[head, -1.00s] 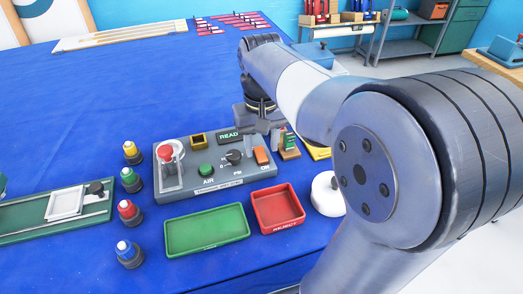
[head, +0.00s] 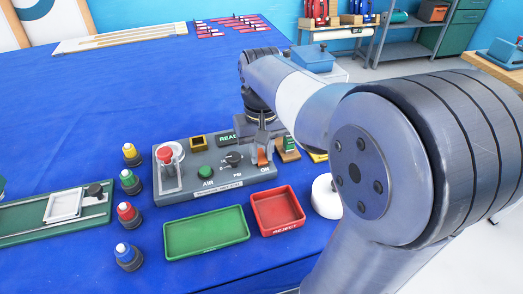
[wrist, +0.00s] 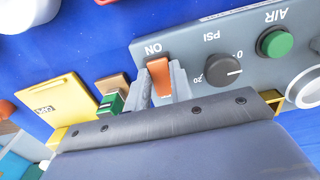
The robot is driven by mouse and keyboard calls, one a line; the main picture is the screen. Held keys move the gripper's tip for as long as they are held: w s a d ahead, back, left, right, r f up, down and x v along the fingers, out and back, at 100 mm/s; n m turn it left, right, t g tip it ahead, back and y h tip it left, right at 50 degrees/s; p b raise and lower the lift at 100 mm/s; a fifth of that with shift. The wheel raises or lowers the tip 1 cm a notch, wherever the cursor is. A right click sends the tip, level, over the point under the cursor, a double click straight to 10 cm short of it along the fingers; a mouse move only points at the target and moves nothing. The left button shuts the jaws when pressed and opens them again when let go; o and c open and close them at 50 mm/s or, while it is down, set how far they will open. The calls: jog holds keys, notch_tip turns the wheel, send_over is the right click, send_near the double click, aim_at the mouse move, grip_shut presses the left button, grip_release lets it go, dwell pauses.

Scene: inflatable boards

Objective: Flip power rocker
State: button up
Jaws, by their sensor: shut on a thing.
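The orange power rocker (head: 262,155) sits at the right end of the grey control panel (head: 217,186), above the letters ON. My gripper (head: 262,148) is over it, pointing down, with its fingers at the rocker. In the wrist view the rocker (wrist: 160,76) shows between the two grey fingers of my gripper (wrist: 162,82), which are shut on it. Part of the rocker is hidden by the fingers. The panel also carries a green AIR button (head: 206,172), a black PSI knob (head: 233,158) and a red button under a clear guard (head: 168,154).
A green tray (head: 207,252) and a red REJECT tray (head: 299,222) lie in front of the panel. Several coloured buttons stand left of it. A white round object (head: 326,197) and a small wooden block with a green part (head: 288,148) are at right.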

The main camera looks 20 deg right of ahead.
jog(key=shift+w+r+g+p, duration=0.15)
jog(key=shift+r+g+p, duration=0.3)
jog(key=shift+p, duration=1.15)
grip_shut()
jog(key=g+p, duration=0.1)
jog(key=p, duration=0.1)
jog(key=g+p, duration=0.1)
jog(key=p, duration=0.2)
jog(key=shift+w+f, duration=0.1)
jog(key=shift+w, duration=0.2)
jog(key=shift+w+f+g+p, duration=0.1)
jog(key=shift+f+g+p, duration=0.1)
jog(key=shift+g+p, duration=0.5)
jog(key=o, duration=0.9)
grip_release()
jog(key=shift+f, duration=0.1)
jog(key=v, duration=1)
jog(key=shift+r, duration=0.4)
